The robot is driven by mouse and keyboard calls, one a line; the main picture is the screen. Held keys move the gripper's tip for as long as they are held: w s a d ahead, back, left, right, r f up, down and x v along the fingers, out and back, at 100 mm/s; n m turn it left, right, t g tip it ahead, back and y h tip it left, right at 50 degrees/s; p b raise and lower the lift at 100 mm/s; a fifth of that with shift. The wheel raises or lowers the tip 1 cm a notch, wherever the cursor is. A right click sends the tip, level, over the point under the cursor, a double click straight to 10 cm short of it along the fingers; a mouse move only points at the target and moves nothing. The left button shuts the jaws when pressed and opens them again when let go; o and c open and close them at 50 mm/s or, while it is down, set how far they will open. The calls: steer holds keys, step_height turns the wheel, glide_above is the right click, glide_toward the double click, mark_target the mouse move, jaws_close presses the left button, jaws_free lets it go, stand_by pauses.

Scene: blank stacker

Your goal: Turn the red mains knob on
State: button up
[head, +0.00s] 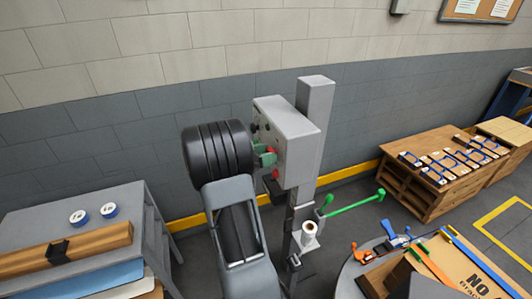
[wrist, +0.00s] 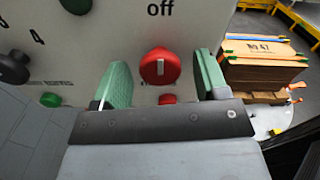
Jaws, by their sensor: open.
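The red mains knob (wrist: 160,67) is on the face of a grey control box (head: 285,128). It is round with a pale line that stands about upright, and "off" is printed above it in the wrist view. My gripper (wrist: 162,85) is open, with one green finger to the left of the knob and one to the right, both apart from it. In the head view the green fingers of my gripper (head: 265,155) are close to the box's face, and my arm hides part of that face. A bit of red shows by the fingers.
A second red part (wrist: 168,99) sits just below the knob. A black knob (wrist: 14,67) and a green button (wrist: 50,100) are to the left. Below the box are a green lever (head: 352,204) and a round table (head: 348,280) with cardboard and clamps.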

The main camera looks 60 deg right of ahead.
steer(key=shift+s+d, duration=0.1)
steer(key=c, duration=0.9)
steer(key=shift+f+m+b, duration=0.1)
steer(key=shift+m+b, duration=0.2)
steer(key=shift+b, duration=0.1)
steer(key=m+b, duration=1.7)
steer(key=b, duration=0.3)
steer(key=shift+b, duration=0.3)
steer(key=shift+m+b, duration=0.3)
